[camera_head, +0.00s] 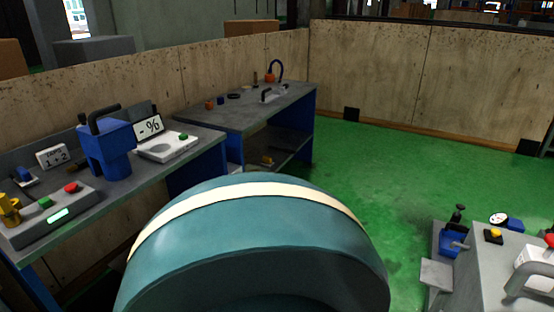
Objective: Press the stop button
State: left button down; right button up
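A red button (71,187) sits on a grey control box (50,215) at the left, on the near workbench. A green button (45,202) and a lit pale-green display are on the same box. Another red knob or button (549,240) shows at the right edge, above a white box (537,268) and partly cut off. Neither of my grippers is in view.
A blue holder (106,150) and a white device with a green button (168,146) share the bench (140,180). A second bench (245,117) stands behind. A large teal rounded shape fills the lower middle. Green floor (400,180) is clear between benches and right-hand machine (497,262).

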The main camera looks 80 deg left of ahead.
aim_at(71, 188)
jog(key=u, duration=4.15)
